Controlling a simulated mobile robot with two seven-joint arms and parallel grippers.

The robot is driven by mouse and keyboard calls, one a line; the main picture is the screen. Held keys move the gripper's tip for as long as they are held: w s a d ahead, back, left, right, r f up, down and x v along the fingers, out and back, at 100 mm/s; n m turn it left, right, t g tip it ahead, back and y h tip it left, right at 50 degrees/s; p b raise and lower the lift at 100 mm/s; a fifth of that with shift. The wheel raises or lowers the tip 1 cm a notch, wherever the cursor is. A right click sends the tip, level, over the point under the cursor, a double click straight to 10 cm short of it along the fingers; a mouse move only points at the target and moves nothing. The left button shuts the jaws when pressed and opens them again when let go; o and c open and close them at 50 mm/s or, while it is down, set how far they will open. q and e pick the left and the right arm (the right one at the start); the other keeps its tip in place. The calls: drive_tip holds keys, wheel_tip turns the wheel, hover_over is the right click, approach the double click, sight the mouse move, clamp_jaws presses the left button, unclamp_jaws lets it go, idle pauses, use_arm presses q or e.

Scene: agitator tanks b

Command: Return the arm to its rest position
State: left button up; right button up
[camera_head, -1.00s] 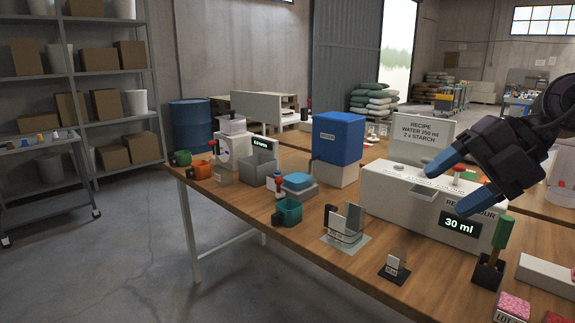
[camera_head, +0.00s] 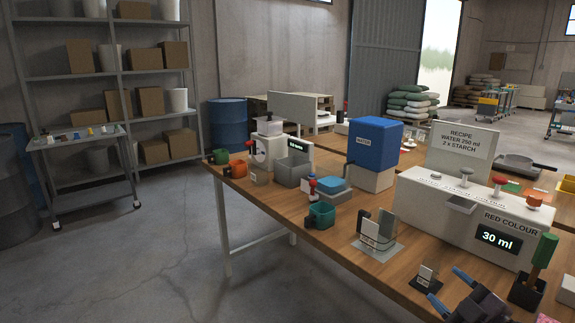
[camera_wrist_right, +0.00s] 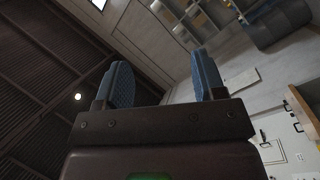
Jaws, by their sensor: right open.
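My right gripper (camera_head: 478,290) shows at the bottom right edge of the head view, low in front of the table's near edge, its blue fingers apart. In the right wrist view the two blue fingers (camera_wrist_right: 162,85) stand wide apart with nothing between them, and the view points up towards the ceiling and walls. My left gripper does not show in either view.
The wooden table (camera_head: 330,245) carries a white dispenser (camera_head: 440,215) reading 30 ml, a blue water tank (camera_head: 375,142), a teal cup (camera_head: 321,215), a small card stand (camera_head: 427,275) and a green-handled tool (camera_head: 544,250) near the gripper. Open floor (camera_head: 130,260) lies left.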

drive_tip(key=s+a+f+m+g+h, duration=0.2)
drive_tip(key=s+f+m, duration=0.4)
drive_tip(key=s+f, duration=0.6)
drive_tip(key=s+a+f+m+g+h+p, duration=0.1)
drive_tip(key=s+f+m, duration=0.5)
drive_tip(key=s+f, duration=0.7)
drive_tip(key=a+g+h, duration=0.1)
drive_tip(key=g+h, duration=0.1)
drive_tip(key=g, duration=0.1)
drive_tip(key=shift+s, duration=0.4)
